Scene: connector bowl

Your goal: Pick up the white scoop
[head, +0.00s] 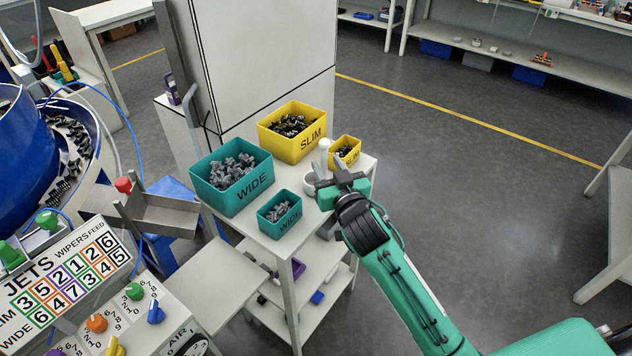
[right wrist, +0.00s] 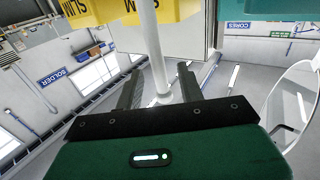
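The white scoop shows in the head view as an upright white handle (head: 325,147) at the right side of the small table, beside the small yellow bin. In the right wrist view, its pale shaft (right wrist: 152,45) stands between the two fingers. A white rounded rim shows at the right of that view; I cannot tell whether it is the scoop's bowl. My right gripper (head: 340,177) is at the scoop, hiding part of it. Its dark fingers (right wrist: 158,82) are apart, with visible gaps on both sides of the shaft. My left gripper is not in view.
The white table (head: 282,245) holds a large teal bin (head: 222,198), a small teal bin (head: 271,222), a large yellow bin (head: 284,151) and a small yellow bin (head: 351,158), all with dark or grey parts. A white cabinet stands behind. The floor to the right is clear.

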